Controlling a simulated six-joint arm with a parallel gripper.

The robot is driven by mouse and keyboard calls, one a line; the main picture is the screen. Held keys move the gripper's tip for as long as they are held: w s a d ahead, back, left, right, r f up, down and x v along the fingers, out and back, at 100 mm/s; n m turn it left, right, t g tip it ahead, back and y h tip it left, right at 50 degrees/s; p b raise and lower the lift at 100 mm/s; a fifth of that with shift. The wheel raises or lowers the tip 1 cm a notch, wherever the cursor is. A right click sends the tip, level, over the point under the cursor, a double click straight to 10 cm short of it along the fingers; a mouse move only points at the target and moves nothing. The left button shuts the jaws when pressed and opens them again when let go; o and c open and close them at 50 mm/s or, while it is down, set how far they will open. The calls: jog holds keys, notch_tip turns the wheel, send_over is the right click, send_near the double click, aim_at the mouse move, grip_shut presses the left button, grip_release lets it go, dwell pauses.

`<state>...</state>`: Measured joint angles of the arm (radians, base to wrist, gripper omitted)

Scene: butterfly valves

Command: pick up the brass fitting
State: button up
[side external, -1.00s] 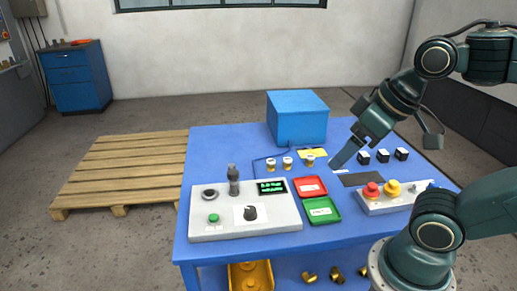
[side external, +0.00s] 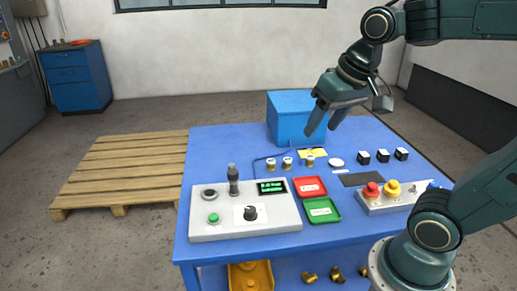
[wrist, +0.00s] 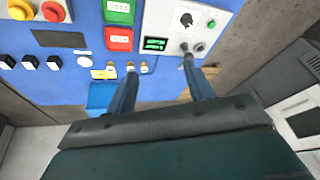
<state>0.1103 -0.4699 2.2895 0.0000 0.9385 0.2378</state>
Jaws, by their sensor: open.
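Three small upright brass-coloured fittings with pale tops stand in a row on the blue table: a left one (side external: 271,165), a middle one (side external: 287,163) and a right one (side external: 310,161) by a yellow card (side external: 313,152). I cannot tell which one the task means. My gripper (side external: 320,131) is open and empty, in the air above the back of the table, in front of the blue box (side external: 297,118). In the wrist view its two fingers (wrist: 160,69) are wide apart with nothing between them.
A control panel (side external: 224,229) with an upright lever stands at the front left. Red (side external: 309,187) and green (side external: 321,210) trays lie mid-table. A button box (side external: 375,207) and several black cubes are at right. Brass pieces (side external: 309,278) lie on the lower shelf.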

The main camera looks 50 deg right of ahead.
jog(key=w+d+m+g, duration=0.1)
jog(key=w+d+m, duration=0.3)
jog(key=w, duration=0.3)
jog(key=m+g, duration=0.3)
jog(key=m, duration=0.7)
send_over(288, 159)
jog(key=shift+d+f, duration=0.1)
jog(key=shift+f, duration=10.45)
jog(key=shift+f, duration=2.6)
jog(key=c, duration=1.1)
